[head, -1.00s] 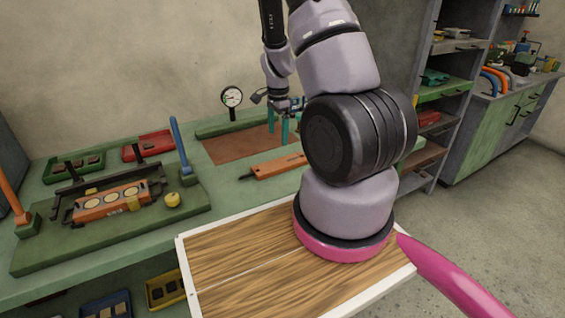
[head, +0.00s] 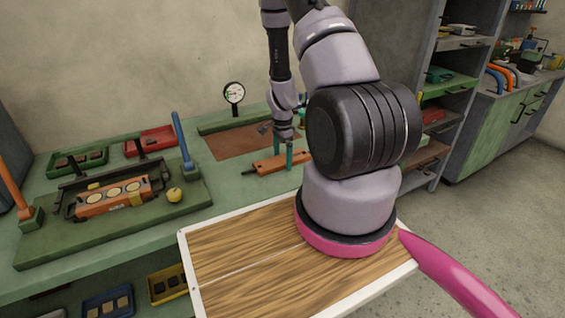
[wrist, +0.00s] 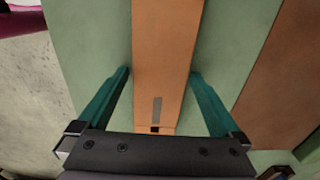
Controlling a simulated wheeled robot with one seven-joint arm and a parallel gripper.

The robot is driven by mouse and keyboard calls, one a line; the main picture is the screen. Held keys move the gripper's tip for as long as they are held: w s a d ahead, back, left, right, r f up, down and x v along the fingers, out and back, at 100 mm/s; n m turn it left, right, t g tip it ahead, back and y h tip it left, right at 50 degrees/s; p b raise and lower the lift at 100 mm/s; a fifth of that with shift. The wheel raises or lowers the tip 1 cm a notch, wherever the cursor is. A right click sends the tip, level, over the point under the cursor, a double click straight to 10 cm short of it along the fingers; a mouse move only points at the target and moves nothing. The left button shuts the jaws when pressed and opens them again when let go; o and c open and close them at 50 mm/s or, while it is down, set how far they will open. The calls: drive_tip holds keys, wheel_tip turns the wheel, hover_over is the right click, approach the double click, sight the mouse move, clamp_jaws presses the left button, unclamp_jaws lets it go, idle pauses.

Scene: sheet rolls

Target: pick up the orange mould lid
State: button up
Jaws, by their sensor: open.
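The orange mould lid (head: 272,165) lies flat on the green bench, a long orange bar with a dark end at its left. In the wrist view the lid (wrist: 163,40) runs lengthwise between the two teal fingers of my gripper (wrist: 160,73). The gripper is open, with a finger on each side and a gap to the lid's edges. In the head view my gripper (head: 295,155) points down at the lid's right part, and my arm hides the lid's right end. I cannot tell exactly how high the fingertips are above the bench.
A brown mat (head: 236,142) lies behind the lid, with a dial gauge (head: 234,93) at the back. An orange mould (head: 112,197) sits in a black fixture at left, near a yellow knob (head: 174,195). Red (head: 151,141) and green (head: 78,160) trays stand behind it.

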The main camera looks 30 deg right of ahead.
sight(283, 159)
clamp_jaws()
drive_tip(key=shift+r, duration=0.1)
wheel_tip(283, 159, up, 10)
idle(0.7)
